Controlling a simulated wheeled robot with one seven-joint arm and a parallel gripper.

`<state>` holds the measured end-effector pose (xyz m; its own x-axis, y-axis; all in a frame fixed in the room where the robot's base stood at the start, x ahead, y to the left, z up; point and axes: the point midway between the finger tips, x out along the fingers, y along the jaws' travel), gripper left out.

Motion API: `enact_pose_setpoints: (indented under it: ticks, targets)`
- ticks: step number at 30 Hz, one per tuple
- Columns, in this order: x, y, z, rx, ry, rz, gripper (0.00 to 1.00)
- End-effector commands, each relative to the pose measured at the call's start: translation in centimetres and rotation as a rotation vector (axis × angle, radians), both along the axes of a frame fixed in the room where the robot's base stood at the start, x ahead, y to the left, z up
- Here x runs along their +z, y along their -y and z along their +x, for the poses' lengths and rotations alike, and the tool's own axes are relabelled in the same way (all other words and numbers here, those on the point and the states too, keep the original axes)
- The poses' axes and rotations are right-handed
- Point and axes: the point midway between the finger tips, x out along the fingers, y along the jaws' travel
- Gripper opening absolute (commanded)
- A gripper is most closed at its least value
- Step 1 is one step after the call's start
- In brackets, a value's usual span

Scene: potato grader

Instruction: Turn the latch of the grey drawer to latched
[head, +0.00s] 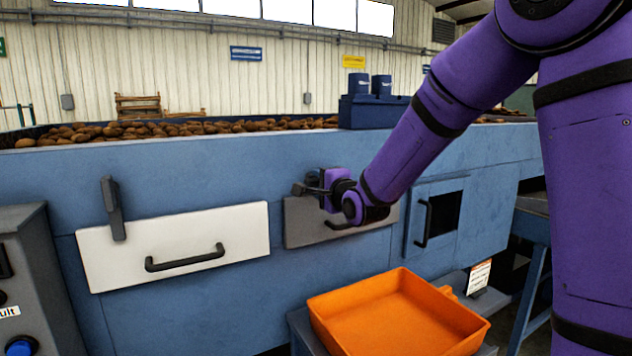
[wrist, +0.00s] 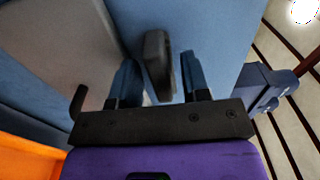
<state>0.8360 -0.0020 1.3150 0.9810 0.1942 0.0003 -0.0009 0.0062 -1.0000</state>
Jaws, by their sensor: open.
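The grey drawer (head: 302,221) is closed flush in the blue machine front, right of the white drawer. Its dark handle shows below my gripper and also in the wrist view (wrist: 78,98). My gripper (head: 316,188) is at the drawer's upper left and hides part of it. In the wrist view, the dark latch (wrist: 157,58) stands between the two open fingers of my gripper (wrist: 160,80), closer to the left finger. I cannot tell whether a finger touches it. In the head view my gripper mostly covers the latch, so its angle is unclear there.
The white drawer (head: 185,238) has its own upright dark latch (head: 113,208). An orange tray (head: 400,318) stands below and in front of the grey drawer. A blue hatch (head: 447,222) with a handle is on the right. Potatoes (head: 180,127) lie along the machine top.

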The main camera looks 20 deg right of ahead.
Motion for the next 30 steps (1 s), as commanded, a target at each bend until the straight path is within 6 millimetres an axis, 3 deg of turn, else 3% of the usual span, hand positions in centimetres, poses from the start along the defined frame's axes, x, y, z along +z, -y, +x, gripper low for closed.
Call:
enact_pose_setpoints:
  ticks: [6, 17, 23, 30]
  targets:
    - [0.0, -0.5, 2.1, 0.000, -0.001, -0.001, 0.43]
    - [0.0, -0.5, 2.6, 0.000, -0.001, -0.001, 0.43]
    - [0.0, -0.5, 2.5, 0.000, -0.001, -0.001, 0.00]
    - [0.0, -0.5, 2.8, 0.000, -0.003, 0.008, 0.00]
